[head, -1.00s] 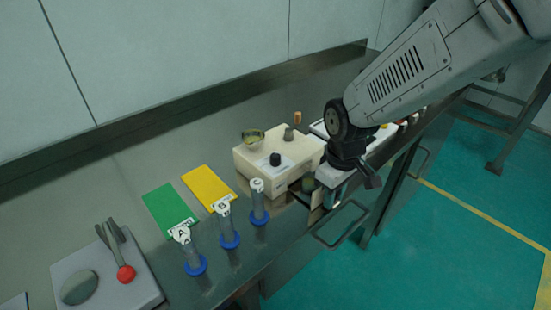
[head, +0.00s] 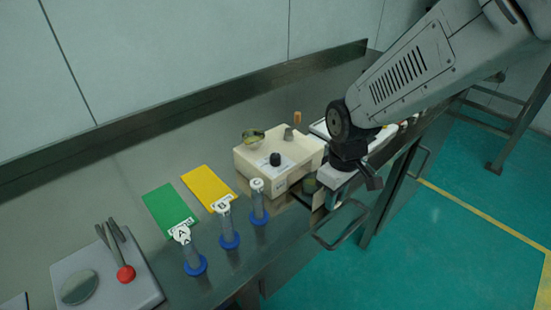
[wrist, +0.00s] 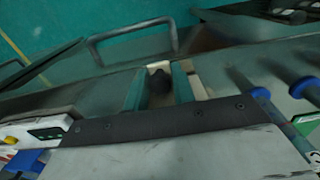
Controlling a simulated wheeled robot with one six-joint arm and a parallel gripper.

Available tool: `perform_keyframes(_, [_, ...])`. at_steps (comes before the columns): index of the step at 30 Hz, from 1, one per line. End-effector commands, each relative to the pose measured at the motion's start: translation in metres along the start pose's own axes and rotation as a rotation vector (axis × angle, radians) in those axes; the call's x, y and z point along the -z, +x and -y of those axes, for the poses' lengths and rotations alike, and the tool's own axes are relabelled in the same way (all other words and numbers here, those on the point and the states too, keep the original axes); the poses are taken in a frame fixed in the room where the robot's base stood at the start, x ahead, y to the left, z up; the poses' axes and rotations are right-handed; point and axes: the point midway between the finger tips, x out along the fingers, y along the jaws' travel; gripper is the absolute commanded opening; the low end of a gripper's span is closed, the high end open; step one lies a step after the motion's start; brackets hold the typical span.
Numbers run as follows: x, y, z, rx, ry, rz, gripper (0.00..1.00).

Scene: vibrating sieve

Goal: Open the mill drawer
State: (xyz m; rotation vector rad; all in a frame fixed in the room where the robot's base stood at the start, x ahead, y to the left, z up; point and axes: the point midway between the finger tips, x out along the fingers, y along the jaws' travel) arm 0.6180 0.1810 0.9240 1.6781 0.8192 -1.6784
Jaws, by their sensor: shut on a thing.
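The mill is a cream box (head: 262,178) with a black dial, standing near the bench's front edge in the head view. Its drawer (wrist: 197,84) shows as a light tan strip beside my fingers in the wrist view. My gripper (wrist: 160,88) is shut on the dark drawer knob (wrist: 159,80), with a green-grey finger on each side. In the head view my gripper (head: 333,194) is low at the mill's right front side, over the bench edge. My wrist hides much of the drawer there, so how far out it is cannot be told.
Blue-based cylinders (head: 229,240) stand left of the mill. Green (head: 168,208) and yellow (head: 207,187) cards lie behind them. A bench handle (head: 340,228) sticks out below my gripper. A grey tray (head: 105,282) with utensils is at far left.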

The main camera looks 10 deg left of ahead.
Motion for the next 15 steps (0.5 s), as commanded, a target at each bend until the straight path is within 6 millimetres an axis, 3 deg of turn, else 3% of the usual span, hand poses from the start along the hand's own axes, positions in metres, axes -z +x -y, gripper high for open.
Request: perform_keyframes(15, [-0.0064, 0.0001, 0.0004, 0.001, 0.000, 0.000, 0.12])
